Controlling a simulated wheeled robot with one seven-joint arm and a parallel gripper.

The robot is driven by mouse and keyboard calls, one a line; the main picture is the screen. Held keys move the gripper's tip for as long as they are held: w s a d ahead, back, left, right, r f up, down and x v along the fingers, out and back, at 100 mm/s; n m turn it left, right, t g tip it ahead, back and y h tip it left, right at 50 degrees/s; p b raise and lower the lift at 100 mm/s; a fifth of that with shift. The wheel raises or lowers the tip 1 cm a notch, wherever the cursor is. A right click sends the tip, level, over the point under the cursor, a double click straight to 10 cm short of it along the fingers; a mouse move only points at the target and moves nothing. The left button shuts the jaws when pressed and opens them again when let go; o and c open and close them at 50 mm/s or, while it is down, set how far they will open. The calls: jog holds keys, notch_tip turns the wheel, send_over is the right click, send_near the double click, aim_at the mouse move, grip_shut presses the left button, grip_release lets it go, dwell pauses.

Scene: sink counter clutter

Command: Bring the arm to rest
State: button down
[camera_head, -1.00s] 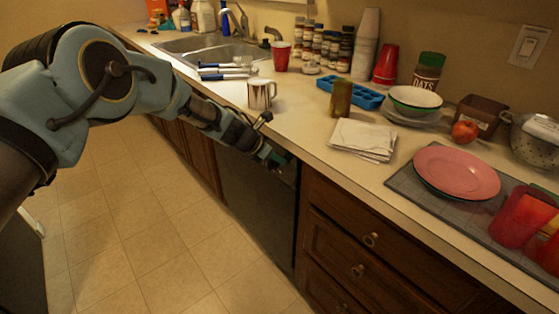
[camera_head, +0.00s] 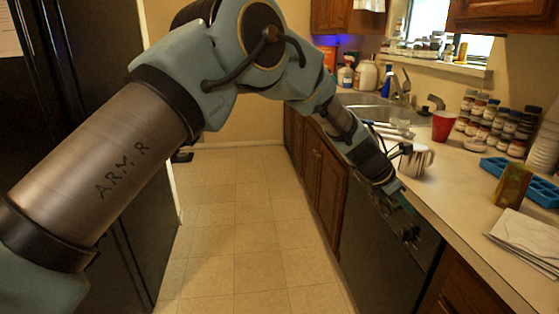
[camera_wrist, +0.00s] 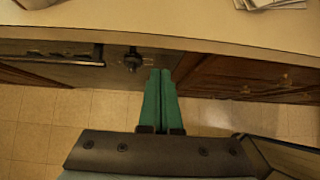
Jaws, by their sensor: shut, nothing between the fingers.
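My arm (camera_head: 105,165) reaches from the lower left across the head view toward the counter front. My gripper (camera_head: 408,215) is at the far end, in front of the dark dishwasher (camera_head: 385,245), near the counter edge. In the wrist view the two green fingers of my gripper (camera_wrist: 161,72) lie side by side, closed and empty. Their tips point toward the cabinet fronts below the counter edge. Whether they touch the front cannot be told.
The counter (camera_head: 450,195) holds a striped mug (camera_head: 416,162), a red cup (camera_head: 443,126), spice jars (camera_head: 490,122), a blue tray (camera_head: 540,190) and folded napkins (camera_head: 530,240). A dark fridge (camera_head: 75,75) stands at left. The tiled floor (camera_head: 235,230) between is clear.

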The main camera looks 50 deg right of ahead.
jog(key=shift+w, duration=0.1)
jog(key=w+a+r+m+t, duration=0.1)
jog(key=w+a, duration=0.2)
jog(key=w, duration=0.4)
jog(key=w+a+r+m+t, duration=0.1)
jog(key=w+a, duration=0.2)
jog(key=w, duration=0.5)
jog(key=w+a+r+m+t+y, duration=0.1)
jog(key=w+a+m+t, duration=0.1)
jog(key=w+a, duration=1.05)
jog(key=w+a+r+m+t+y, duration=0.1)
jog(key=w+a+r+m+t, duration=0.1)
jog(key=w+a, duration=1.05)
jog(key=w+a+m+t+y, duration=0.1)
jog(key=w+a+m+y, duration=0.15)
jog(key=a, duration=2.25)
jog(key=s+a+m+y, duration=0.1)
jog(key=s+a, duration=0.2)
jog(key=a, duration=0.5)
jog(key=s+a+m, duration=0.2)
jog(key=s+a, duration=0.1)
jog(key=a, duration=0.5)
jog(key=shift+s+r+y, duration=0.15)
jog(key=shift+r+y, duration=0.2)
